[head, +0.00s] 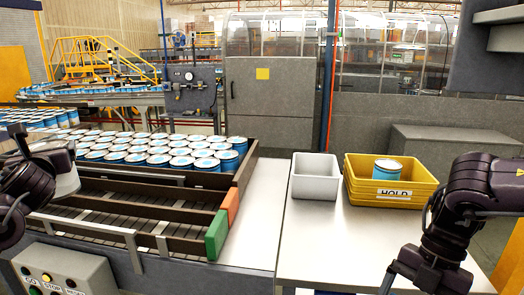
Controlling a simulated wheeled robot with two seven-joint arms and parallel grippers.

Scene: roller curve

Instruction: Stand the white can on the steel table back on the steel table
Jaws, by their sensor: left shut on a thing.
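My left gripper (44,163) is at the left edge, above the roller conveyor. It is shut on a white can (67,182), which is partly hidden behind the gripper. The can is plain pale white on the side that shows, and it is held off to the left of the steel table (335,250). The front of the steel table is bare. My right gripper (428,275) hangs low at the right, over the table's right front part; its fingertips do not show clearly.
A grey bin (315,178) and a yellow HOLD crate (408,195) with a blue can (387,169) stand at the back of the table. Many blue cans (182,160) fill the railed conveyor. Green (216,235) and orange rail ends and a button box (62,272) are nearby.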

